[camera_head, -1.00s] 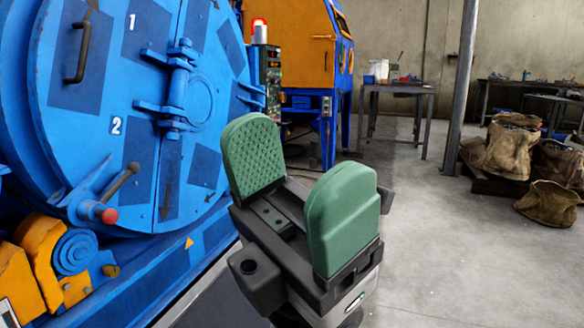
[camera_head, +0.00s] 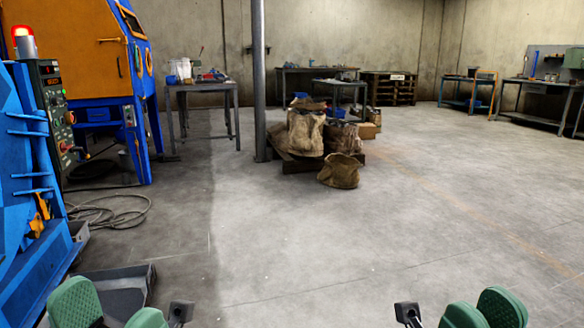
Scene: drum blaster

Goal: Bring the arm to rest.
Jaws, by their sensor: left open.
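My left gripper (camera_head: 112,312) is at the bottom left edge of the head view. Its two green pads stand apart with a dark gap between them, and nothing is held there. My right gripper (camera_head: 482,311) is at the bottom right edge. Its two green pads overlap in the picture, so the gap between them is hidden. Both grippers are cut off by the lower edge, and most of both arms is out of view. Neither gripper visibly touches anything.
The blue drum machine (camera_head: 22,190) stands at the left edge, with a control panel (camera_head: 58,120) and an orange cabinet (camera_head: 85,45) behind. A cable (camera_head: 120,212) lies on the floor.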

